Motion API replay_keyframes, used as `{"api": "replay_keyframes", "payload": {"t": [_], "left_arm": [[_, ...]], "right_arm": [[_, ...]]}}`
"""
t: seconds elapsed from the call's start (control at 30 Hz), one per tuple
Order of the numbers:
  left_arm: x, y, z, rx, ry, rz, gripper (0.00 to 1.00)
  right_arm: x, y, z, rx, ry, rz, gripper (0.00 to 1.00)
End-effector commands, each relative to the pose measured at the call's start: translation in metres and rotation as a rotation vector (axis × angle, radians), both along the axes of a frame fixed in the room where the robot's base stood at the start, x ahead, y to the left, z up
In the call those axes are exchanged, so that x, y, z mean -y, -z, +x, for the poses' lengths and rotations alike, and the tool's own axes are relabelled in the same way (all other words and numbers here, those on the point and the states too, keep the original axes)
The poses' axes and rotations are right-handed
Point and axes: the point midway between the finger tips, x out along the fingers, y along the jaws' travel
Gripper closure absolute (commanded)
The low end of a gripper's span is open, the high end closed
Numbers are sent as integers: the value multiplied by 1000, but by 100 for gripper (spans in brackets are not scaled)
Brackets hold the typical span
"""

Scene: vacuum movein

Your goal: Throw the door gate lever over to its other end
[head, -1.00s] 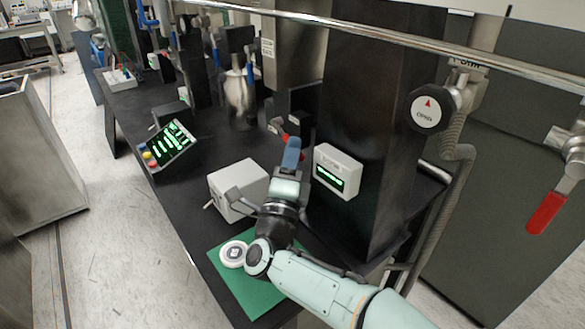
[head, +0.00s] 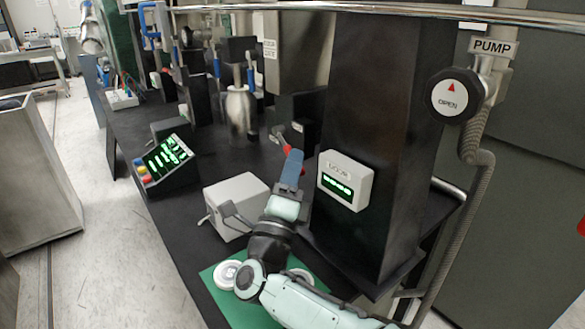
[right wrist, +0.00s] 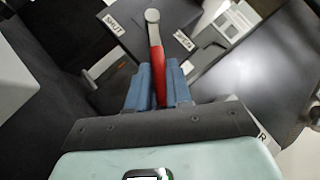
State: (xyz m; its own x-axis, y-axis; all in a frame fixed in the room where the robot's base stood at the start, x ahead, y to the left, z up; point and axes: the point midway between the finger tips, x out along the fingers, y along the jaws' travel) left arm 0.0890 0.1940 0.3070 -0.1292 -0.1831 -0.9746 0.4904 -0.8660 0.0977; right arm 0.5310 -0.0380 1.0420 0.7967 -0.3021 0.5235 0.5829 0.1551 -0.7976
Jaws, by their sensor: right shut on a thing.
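The door gate lever has a red grip and a grey rounded end. In the head view its red part (head: 287,147) shows just beyond my right gripper (head: 292,163), by the foot of the dark column. In the right wrist view the red grip (right wrist: 157,62) lies between the blue fingers of my right gripper (right wrist: 158,84), which are shut on it. The grey end (right wrist: 152,16) points away from me. A white label (right wrist: 114,26) and another label (right wrist: 184,41) stand either side of it. The lever's pivot is not clear. My left gripper is not in view.
A white display box (head: 345,181) is on the dark column (head: 375,110), close right of my gripper. A grey box (head: 236,190) stands to its left. A green mat (head: 235,302) with white discs lies under my arm. A rail (head: 330,6) crosses above.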

Motion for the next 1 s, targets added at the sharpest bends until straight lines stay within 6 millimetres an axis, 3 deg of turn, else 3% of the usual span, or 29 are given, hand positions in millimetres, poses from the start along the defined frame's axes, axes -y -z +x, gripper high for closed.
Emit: {"api": "replay_keyframes", "payload": {"t": [0.17,0.2,0.23,0.27,0.67,0.87,1.0], "left_arm": [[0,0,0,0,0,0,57],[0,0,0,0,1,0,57],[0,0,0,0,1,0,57],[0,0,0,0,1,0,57],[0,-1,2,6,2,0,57],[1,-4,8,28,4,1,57],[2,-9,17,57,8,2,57]], "right_arm": [[-1,2,1,-4,-2,-2,100],[-1,2,1,-4,-2,-2,71],[-1,2,0,-4,-2,-2,61],[-1,2,0,-4,-2,-2,59],[-3,4,-5,-4,-3,-2,59],[-14,22,-32,-6,-3,-4,59],[-26,26,-65,-2,-7,-1,59]]}}
